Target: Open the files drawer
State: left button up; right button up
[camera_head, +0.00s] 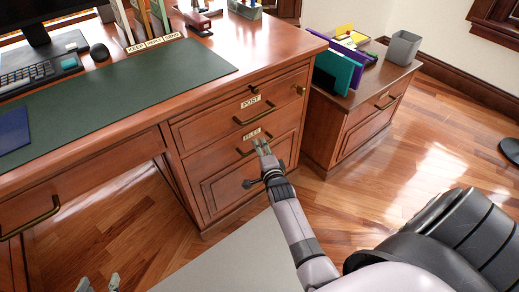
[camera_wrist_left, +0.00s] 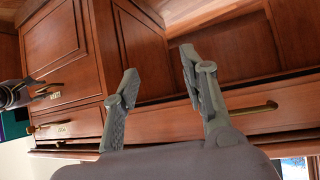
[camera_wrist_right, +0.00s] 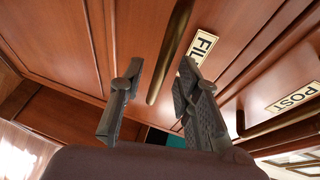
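The files drawer (camera_head: 226,158) is the reddish wood drawer under the post drawer in the desk's right pedestal; its front looks flush. Its brass bar handle (camera_head: 246,148) sits below a small FILES label (camera_head: 252,134). My right gripper (camera_head: 262,145) is open at the handle's right part. In the right wrist view the handle (camera_wrist_right: 170,50) shows between the two open fingers (camera_wrist_right: 160,67); I cannot tell whether they touch it. My left gripper (camera_head: 98,284) is at the bottom left edge, away from the drawer. In the left wrist view its fingers (camera_wrist_left: 158,62) are apart and empty.
The post drawer (camera_head: 285,96) with its own handle is directly above. A wide desk drawer with a brass handle (camera_head: 30,218) is at left. A side cabinet (camera_head: 365,112) with folders and a grey bin (camera_head: 403,47) stands right. Wooden floor (camera_head: 400,190) is open in front.

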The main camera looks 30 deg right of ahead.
jog(key=shift+w+d+f+b, duration=0.15)
jog(key=shift+w+b, duration=0.2)
jog(key=shift+w, duration=0.2)
pick_arm(q)
jog(key=shift+w+d+r+t+h, duration=0.15)
jog(key=shift+w+d+r+t, duration=0.1)
jog(key=shift+w+r+t, duration=0.4)
jog(key=shift+w+d+r+t+h, duration=0.1)
jog(key=shift+w+d+r+t, duration=0.25)
jog(key=shift+r, duration=0.45)
jog(key=shift+w+d+r+t+h, duration=0.15)
jog(key=shift+w+r+t, duration=0.35)
jog(key=shift+w+r, duration=0.2)
pick_arm(e)
jog(key=shift+w, duration=0.15)
jog(key=shift+c, duration=0.3)
grip_shut()
jog(key=shift+d, duration=0.1)
